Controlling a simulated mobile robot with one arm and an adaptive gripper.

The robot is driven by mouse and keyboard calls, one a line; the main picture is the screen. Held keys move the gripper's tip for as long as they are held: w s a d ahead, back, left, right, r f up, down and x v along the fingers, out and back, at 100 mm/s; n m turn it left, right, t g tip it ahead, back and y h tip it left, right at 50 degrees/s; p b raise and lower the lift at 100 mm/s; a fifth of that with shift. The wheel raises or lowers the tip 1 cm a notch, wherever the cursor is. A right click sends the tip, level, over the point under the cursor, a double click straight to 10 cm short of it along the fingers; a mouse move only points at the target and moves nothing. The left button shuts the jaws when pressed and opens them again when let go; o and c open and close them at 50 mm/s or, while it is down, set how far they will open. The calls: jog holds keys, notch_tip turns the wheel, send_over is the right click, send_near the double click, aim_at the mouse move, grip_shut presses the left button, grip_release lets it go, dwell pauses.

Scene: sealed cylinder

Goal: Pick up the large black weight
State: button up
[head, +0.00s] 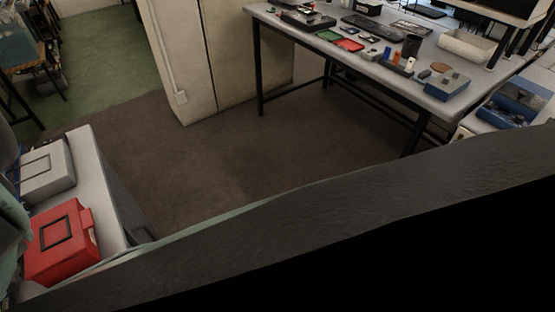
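I cannot clearly make out the large black weight. A small black cylinder (412,46) stands upright on the grey desk (372,68) at the upper right; I cannot tell whether it is the weight. My gripper is not in view, so its state and what it may hold do not show.
A red box (62,243) and a grey case (46,171) sit on a light surface at the lower left. Blue bins (518,102) stand at the right. Brown carpet (240,160) lies clear between. A dark curved band crosses the bottom and hides what is behind it.

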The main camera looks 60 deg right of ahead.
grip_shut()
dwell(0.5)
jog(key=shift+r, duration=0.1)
